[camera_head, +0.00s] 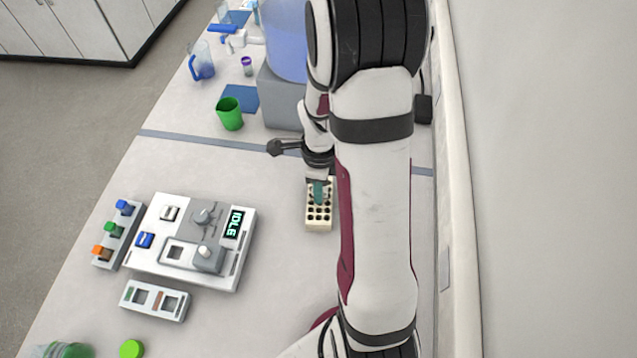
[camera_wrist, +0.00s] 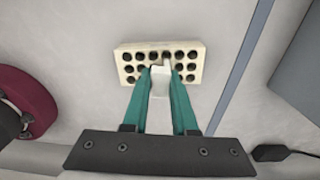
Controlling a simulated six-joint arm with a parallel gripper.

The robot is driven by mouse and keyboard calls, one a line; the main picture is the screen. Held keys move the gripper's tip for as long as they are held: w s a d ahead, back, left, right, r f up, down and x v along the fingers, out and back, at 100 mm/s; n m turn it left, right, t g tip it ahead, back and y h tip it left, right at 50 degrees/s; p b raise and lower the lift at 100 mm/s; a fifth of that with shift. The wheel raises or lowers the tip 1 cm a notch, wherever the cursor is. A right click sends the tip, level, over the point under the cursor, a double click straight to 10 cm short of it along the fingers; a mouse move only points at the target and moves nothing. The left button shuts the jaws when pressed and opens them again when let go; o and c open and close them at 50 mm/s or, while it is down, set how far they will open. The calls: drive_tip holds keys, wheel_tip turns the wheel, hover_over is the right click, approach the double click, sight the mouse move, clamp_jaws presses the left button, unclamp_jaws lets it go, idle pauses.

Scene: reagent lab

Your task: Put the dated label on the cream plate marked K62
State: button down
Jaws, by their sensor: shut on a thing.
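A cream plate (camera_head: 318,227) with rows of dark round holes lies on the bench beneath my gripper. It also shows in the wrist view (camera_wrist: 134,63); no K62 marking is readable on it. My gripper (camera_head: 319,188) has teal fingers, and they reach down over the plate's far part. In the wrist view, my gripper (camera_wrist: 164,76) is shut on a small white piece (camera_wrist: 160,92), seemingly the label. No date is readable on it. The white piece overlaps the plate's near middle edge. I cannot tell whether it touches the plate.
A white device (camera_head: 190,240) reading IDLE stands left of the plate, with a coloured-knob strip (camera_head: 117,235) and a small two-slot box (camera_head: 155,300) near it. A green beaker (camera_head: 230,115) and a grey block (camera_head: 281,100) stand farther back. Bench around the plate is clear.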

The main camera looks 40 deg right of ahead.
drive_tip(key=c, duration=0.7)
unclamp_jaws()
drive_tip(key=shift+f, duration=0.15)
wheel_tip(320, 180, up, 12)
drive_tip(key=s+a+r+n+y, duration=0.1)
drive_tip(key=s+a+r+n, duration=0.1)
drive_tip(key=s+a+n, duration=0.6)
drive_tip(key=s+a+r+n, duration=0.3)
drive_tip(key=s+a+n, duration=0.5)
drive_tip(key=n, duration=0.5)
drive_tip(key=shift+a+y, duration=0.4)
drive_tip(key=shift+a, duration=0.05)
drive_tip(key=shift+s, duration=0.1)
